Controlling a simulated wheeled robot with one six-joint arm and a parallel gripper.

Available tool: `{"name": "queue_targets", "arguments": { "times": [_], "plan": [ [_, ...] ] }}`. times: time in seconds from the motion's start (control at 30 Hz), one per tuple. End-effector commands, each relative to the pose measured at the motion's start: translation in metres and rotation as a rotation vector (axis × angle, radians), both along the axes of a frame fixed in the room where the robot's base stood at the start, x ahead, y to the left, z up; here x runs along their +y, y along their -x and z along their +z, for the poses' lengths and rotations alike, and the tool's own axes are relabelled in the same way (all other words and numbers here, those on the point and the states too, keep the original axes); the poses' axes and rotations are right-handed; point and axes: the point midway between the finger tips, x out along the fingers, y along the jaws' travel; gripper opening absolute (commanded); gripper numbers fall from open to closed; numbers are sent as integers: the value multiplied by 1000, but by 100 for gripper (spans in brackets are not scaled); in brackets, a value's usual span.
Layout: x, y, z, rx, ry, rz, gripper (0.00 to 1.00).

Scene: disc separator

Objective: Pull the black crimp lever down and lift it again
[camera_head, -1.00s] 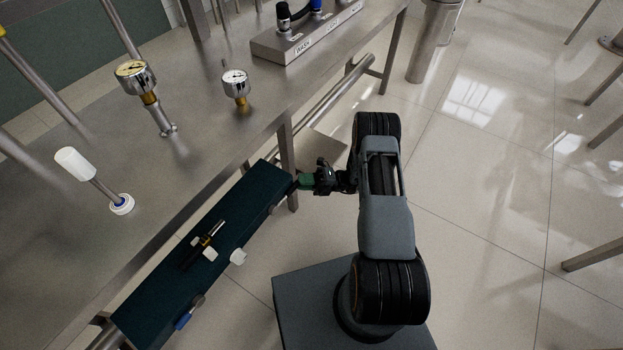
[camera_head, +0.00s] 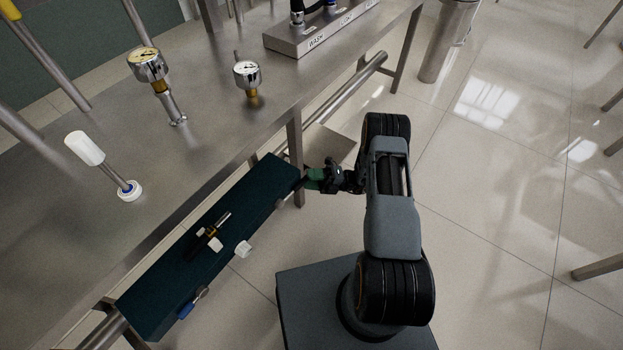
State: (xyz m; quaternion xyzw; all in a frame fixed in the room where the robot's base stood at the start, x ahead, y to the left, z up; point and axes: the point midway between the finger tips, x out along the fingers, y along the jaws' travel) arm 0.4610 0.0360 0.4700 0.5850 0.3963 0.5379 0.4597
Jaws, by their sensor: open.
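I cannot clearly make out a black crimp lever. A small black-handled piece (camera_head: 198,245) with a metal tip lies on the dark teal tray (camera_head: 262,180), but I cannot tell whether it is the lever. My gripper (camera_head: 308,182) is open at the far right end of the tray, with green on its front part. It looks very close to the tray's end; I cannot tell whether it touches. Its fingertips are small and partly hidden.
The steel bench (camera_head: 200,150) runs along the left. It carries a white-handled lever (camera_head: 85,148), two gauges (camera_head: 247,74) and a labelled block (camera_head: 310,38) with black and blue tops. A steel bin (camera_head: 440,45) stands behind. The floor on the right is mostly clear.

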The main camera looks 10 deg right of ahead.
Motion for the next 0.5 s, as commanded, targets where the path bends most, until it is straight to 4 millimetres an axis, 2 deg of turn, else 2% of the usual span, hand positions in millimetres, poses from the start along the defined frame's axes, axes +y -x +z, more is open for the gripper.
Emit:
{"name": "queue_targets", "arguments": {
  "times": [0.17, 0.5],
  "plan": [
    [-21, 2, -5, 0, 0, -5, 46],
    [-87, 9, -25, 0, 0, -3, 46]
  ]
}}
